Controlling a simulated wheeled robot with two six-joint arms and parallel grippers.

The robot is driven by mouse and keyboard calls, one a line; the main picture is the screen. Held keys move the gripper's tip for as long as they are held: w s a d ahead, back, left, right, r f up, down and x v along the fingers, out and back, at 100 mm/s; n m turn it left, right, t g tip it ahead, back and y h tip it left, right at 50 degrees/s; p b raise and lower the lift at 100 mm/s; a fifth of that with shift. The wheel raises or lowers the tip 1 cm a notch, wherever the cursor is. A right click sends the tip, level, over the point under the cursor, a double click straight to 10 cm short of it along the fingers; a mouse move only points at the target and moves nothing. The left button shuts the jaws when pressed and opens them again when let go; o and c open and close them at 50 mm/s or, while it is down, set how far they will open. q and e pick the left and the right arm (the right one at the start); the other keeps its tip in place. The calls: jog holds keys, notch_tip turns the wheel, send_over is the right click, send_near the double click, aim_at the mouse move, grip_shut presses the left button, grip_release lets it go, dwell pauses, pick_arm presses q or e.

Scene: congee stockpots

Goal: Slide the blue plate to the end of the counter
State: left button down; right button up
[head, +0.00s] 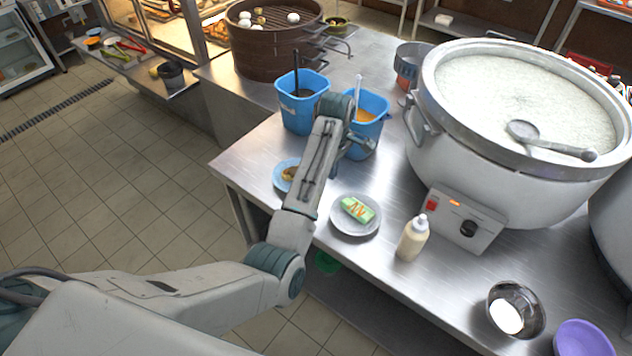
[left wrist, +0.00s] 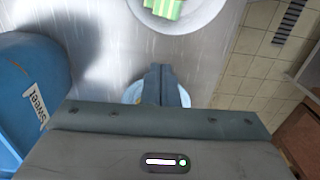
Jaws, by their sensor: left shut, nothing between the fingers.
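The blue plate (head: 280,179) lies near the left edge of the steel counter (head: 310,238), with brown food on it. My left forearm hides its right part in the head view. My right gripper is not in view.
A large congee pot (head: 470,165) fills the right side. The counter's left edge is close.

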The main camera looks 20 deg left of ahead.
pick_arm(q)
notch_tip(320, 180, down, 8)
jog(key=shift+s+f+p, duration=0.1)
jog(key=shift+p, duration=1)
jog(key=a, duration=0.1)
jog(key=w+a+f+p, duration=0.1)
jog(key=shift+a, duration=0.35)
jog(key=shift+w+a+p, duration=0.15)
jog(key=shift+a+p, duration=0.25)
jog(key=shift+a, duration=0.15)
jog(key=shift+f, duration=0.1)
